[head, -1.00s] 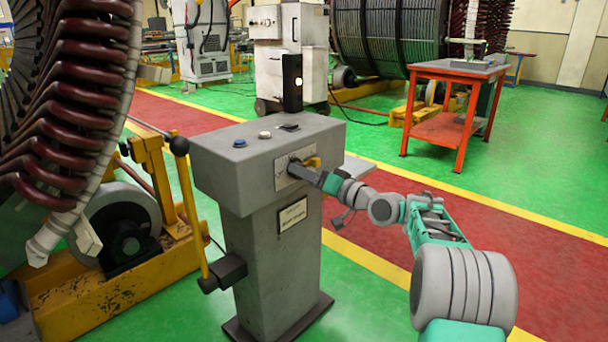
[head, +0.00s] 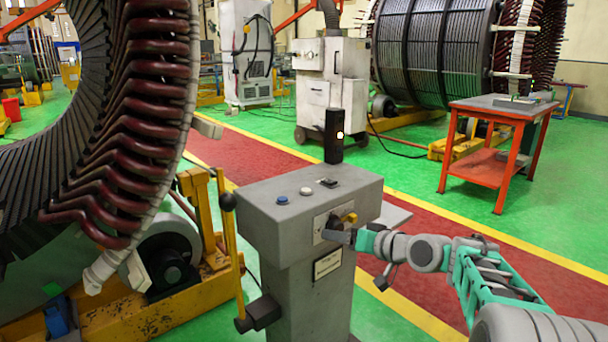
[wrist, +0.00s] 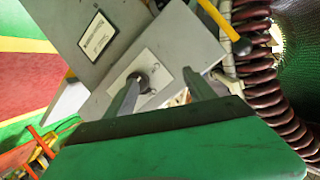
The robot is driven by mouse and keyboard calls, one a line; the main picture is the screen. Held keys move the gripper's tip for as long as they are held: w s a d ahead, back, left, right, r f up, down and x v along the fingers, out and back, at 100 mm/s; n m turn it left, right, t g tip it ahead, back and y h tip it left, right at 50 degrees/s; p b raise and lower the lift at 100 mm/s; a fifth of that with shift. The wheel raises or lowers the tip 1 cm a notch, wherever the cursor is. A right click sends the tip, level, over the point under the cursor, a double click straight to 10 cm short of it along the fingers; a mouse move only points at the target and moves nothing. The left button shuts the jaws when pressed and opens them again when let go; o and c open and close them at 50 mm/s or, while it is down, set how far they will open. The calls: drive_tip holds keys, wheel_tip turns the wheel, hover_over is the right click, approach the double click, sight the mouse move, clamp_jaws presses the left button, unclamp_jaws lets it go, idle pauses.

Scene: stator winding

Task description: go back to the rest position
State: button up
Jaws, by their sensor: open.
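A dark round switch part (wrist: 143,82) on the pale plate shows beyond the fingers, close to the left fingertip. I cannot tell the exact gap between fingertips and plate. My arm extends to the lower right in the head view.
The pedestal top carries a blue button (head: 282,200), a white button (head: 306,191) and a black post with a lit lamp (head: 334,137). A large stator with dark red coils (head: 130,130) stands at left. A red table (head: 490,165) stands back right. Floor between is clear.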

drive_tip(key=s+a+r+g+h+p, duration=0.3)
drive_tip(key=s+r+p, duration=0.4)
drive_tip(key=r+p, duration=0.1)
drive_tip(key=s+d+r+g+h+p, duration=0.2)
drive_tip(key=s+p, duration=0.5)
drive_tip(key=s, duration=0.4)
drive_tip(key=s+d+r+g+h+p, duration=0.1)
drive_tip(key=s+r+g+h+p, duration=0.2)
drive_tip(key=s+p, duration=0.5)
drive_tip(key=s+r, duration=0.1)
drive_tip(key=s, duration=0.2)
drive_tip(key=shift+s+d+r+m, duration=0.15)
drive_tip(key=shift+s+d+m, duration=0.15)
drive_tip(key=shift+s+d, duration=0.1)
drive_tip(key=shift+c, duration=0.2)
